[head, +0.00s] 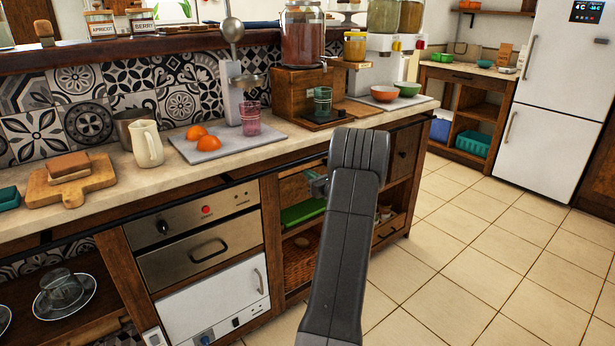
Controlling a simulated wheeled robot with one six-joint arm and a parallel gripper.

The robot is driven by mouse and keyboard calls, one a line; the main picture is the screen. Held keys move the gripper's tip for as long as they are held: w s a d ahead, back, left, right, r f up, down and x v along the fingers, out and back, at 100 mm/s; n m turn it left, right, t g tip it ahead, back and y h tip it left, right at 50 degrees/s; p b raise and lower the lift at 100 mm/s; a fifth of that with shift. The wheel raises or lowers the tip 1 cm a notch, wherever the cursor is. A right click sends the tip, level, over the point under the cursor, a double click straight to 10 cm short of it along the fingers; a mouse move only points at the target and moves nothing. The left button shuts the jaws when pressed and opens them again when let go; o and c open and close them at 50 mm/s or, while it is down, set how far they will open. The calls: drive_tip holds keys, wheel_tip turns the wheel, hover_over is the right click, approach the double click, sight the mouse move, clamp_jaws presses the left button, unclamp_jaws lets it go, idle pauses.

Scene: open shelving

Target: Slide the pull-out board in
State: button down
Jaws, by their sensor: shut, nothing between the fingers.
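My arm reaches up from the bottom of the head view, and its dark wrist covers part of the counter front. My gripper (317,187) shows as a small piece left of the wrist, shut and empty, in front of the shelving bay below the worktop. A thin wooden edge (314,163) just under the worktop, above my gripper, may be the pull-out board; I cannot tell for sure or see how far it sticks out. Its right part is hidden behind my wrist. I cannot tell whether my gripper touches anything.
The stone worktop (290,140) holds a grey board (215,147) with oranges, a pink glass (250,118) and a drinks dispenser (302,38). A green tray (303,212) and wicker basket (300,262) sit in the bay below. The tiled floor (470,250) at right is clear.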

drive_tip(key=p+v, duration=0.1)
drive_tip(key=v, duration=1)
drive_tip(key=shift+f, duration=0.1)
drive_tip(key=x, duration=1.4)
